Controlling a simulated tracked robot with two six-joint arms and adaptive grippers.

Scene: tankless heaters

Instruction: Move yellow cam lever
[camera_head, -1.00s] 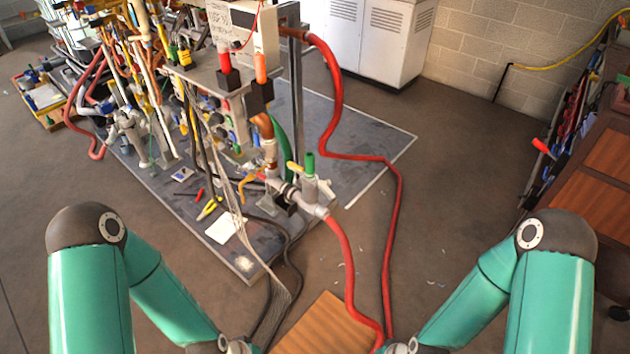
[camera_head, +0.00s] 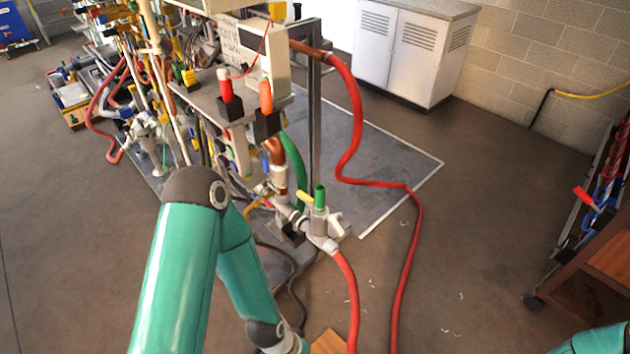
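A small yellow lever (camera_head: 305,199) sits on the pipe fitting (camera_head: 319,223) at the lower front corner of the heater rig, just left of a green upright handle (camera_head: 320,196). I cannot tell for sure that it is the cam lever, as other yellow parts show on the rig. My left arm reaches in front of the rig, below and left of this fitting. Its forearm runs down out of the bottom edge, so my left gripper is out of view. Only a corner of my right arm shows at the lower right, and my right gripper is out of view.
A red hose (camera_head: 347,125) loops down the right side of the rig onto the floor. A second red hose (camera_head: 349,297) drops from the fitting. A white cabinet (camera_head: 408,52) stands at the back. A wooden cart (camera_head: 587,290) is at the right. Floor between is mostly clear.

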